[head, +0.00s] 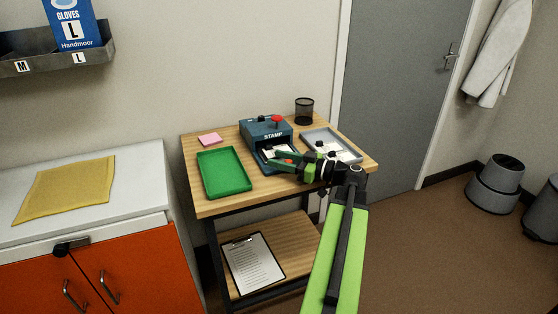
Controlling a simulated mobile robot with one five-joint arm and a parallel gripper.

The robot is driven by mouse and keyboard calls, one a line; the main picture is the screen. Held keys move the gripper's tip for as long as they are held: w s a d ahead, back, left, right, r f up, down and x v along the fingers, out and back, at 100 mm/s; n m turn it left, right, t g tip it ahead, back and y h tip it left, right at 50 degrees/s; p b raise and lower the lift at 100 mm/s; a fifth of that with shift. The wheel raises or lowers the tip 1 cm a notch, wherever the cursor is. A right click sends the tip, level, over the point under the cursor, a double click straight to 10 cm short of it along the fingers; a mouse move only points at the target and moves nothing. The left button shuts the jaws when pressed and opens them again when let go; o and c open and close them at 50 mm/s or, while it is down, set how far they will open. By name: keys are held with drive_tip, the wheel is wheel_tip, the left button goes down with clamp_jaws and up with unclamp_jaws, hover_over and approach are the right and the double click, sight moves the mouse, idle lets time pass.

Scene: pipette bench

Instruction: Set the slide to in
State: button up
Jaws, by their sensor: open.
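A blue stamp machine (268,134) marked STAMP stands at the middle of the wooden table, with a red knob (277,122) on top. Its slide (266,158) shows at the front opening, with white paper (276,150) on or by it. Part of the slide is hidden by my gripper, so how far out it sits is hard to tell. My gripper (277,160) is open, reaching in from the right with its green fingers at the front of the machine. I cannot tell whether they touch the slide.
An empty green tray (226,189) lies left of the machine. A pink note pad (209,139) lies behind that tray. A grey tray (345,150) holding papers is at the right, with a black mesh cup (304,110) behind it. A clipboard (255,263) lies on the lower shelf.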

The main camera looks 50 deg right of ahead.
drive_tip(key=v, duration=1.7)
drive_tip(key=shift+s, duration=0.25)
drive_tip(key=shift+f, duration=0.1)
